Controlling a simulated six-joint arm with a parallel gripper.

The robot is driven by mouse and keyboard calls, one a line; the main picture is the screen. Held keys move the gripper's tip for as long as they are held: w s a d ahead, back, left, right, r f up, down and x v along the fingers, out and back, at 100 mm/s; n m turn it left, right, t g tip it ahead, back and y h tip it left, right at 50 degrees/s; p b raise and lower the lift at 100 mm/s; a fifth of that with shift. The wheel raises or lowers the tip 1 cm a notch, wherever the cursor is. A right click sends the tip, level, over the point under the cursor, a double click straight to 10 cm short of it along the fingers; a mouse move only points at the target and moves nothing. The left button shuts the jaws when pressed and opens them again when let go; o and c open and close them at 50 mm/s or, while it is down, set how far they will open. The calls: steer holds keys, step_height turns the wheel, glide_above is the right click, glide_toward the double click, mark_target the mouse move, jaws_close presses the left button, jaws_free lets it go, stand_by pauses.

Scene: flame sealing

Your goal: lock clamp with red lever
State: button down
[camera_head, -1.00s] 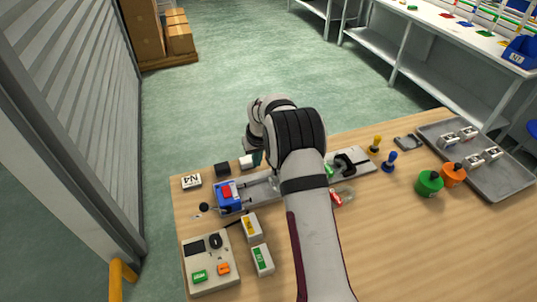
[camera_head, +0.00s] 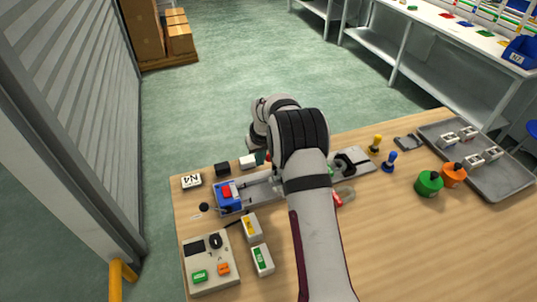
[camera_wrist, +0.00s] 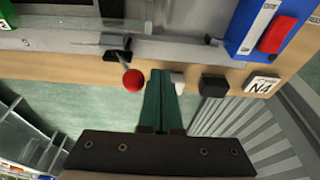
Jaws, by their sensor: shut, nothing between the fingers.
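The clamp (camera_wrist: 118,54) is a small dark bracket at the edge of the grey rail fixture in the wrist view. Its lever ends in a red ball (camera_wrist: 133,80) that sticks out over the near edge of the fixture. My gripper (camera_wrist: 160,73) has green fingers, shut together and empty. The fingertips are just right of the red ball in the wrist view; I cannot tell whether they touch it. In the head view my arm hides most of the clamp, and my gripper shows only partly behind it.
A blue block with a red top (camera_head: 228,194) sits on the fixture's left end. Bare table lies at the front right.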

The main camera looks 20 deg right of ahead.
steer(key=shift+d+r, duration=0.2)
steer(key=shift+d, duration=0.5)
steer(key=shift+d+r, duration=0.2)
steer(key=shift+d, duration=0.5)
steer(key=shift+d+r, duration=0.2)
steer(key=shift+d, duration=0.9)
steer(key=shift+d+f, duration=0.15)
steer(key=shift+d, duration=0.35)
steer(key=shift+a, duration=0.6)
steer(key=shift+r, duration=0.2)
steer(key=w+v, duration=0.1)
steer(key=v, duration=0.6)
steer(key=shift+w+r, duration=0.35)
steer(key=shift+r, duration=0.1)
steer(key=shift+a, duration=0.1)
